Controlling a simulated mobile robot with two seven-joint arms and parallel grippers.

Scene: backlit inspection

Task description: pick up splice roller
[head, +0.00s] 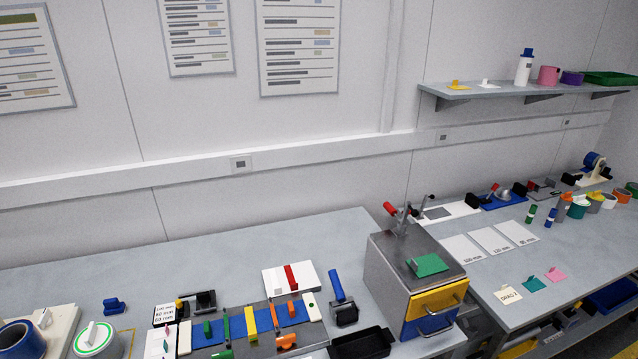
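A tool with a blue upright handle and a dark, blocky lower end, which looks like the splice roller (337,287), stands on the left workbench. It is between the grey splicing board and the drawer cabinet, leaning slightly to the left. A black tray is just in front of it. Nothing is touching its handle. Neither of my grippers shows in the head view.
The steel drawer cabinet (386,277) stands close on the right, with yellow and blue drawers. The black tray (362,344) lies in front. A white board with a red bar (275,282) is at the left. The bench (200,255) is clear behind.

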